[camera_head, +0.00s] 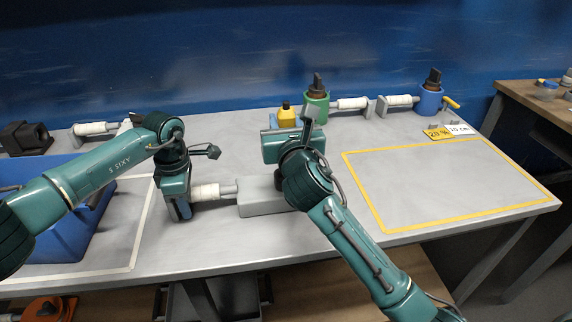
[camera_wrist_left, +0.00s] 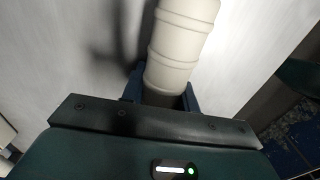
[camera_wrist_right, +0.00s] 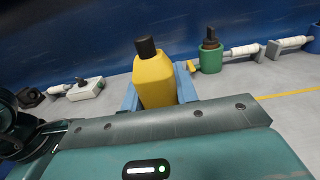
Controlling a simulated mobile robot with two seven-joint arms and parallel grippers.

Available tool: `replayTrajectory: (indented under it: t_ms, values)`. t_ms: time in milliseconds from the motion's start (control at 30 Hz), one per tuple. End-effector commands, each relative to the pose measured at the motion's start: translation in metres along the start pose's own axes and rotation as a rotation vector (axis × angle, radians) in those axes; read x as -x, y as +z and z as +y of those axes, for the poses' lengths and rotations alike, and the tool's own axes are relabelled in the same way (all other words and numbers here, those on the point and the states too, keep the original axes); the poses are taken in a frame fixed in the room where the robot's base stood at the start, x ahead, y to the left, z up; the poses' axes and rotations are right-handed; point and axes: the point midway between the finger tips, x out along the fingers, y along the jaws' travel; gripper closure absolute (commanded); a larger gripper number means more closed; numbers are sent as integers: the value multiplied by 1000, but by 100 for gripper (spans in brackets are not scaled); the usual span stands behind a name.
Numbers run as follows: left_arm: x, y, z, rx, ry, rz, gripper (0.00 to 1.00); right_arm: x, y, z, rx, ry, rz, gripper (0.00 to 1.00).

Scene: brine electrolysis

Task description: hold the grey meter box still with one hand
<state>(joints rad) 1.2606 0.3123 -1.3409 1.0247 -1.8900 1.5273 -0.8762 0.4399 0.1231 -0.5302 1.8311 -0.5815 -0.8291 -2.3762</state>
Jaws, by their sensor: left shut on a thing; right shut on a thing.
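The grey meter box (camera_head: 260,197) lies on the table in the middle of the head view, partly hidden by my right arm. A white ribbed handle (camera_head: 207,191) sticks out of its left side. My left gripper (camera_head: 182,204) is shut on this handle; the handle also shows between the fingers in the left wrist view (camera_wrist_left: 182,45). My right gripper (camera_head: 285,126) is beyond the box, shut on a yellow bottle (camera_head: 286,117) with a black cap. The bottle stands upright between the blue fingers in the right wrist view (camera_wrist_right: 155,82).
A green container (camera_head: 316,107) and a blue one (camera_head: 429,101) stand at the back, with white-handled grey blocks between them. A blue tray (camera_head: 60,225) and black device (camera_head: 25,138) are at the left. A yellow-outlined area (camera_head: 440,180) at the right is empty.

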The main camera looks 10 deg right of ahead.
Motion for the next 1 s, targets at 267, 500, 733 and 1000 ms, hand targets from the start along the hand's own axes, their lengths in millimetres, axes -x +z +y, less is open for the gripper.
replayTrajectory:
  t_ms: [267, 500, 733, 1000]
  values:
    - [0, 0, 0, 0, 1, 0, 69, 0, 2, 0, 0, 0, -1, 100]
    - [0, 0, 0, 0, 0, 0, 50, 0, 1, 0, 0, 0, -1, 100]
    - [0, 0, 0, 0, 0, 0, 44, 0, 1, 0, 0, 0, -1, 100]
    - [22, 0, 1, 0, 3, 0, 44, 0, 1, 0, 0, 0, -1, 100]
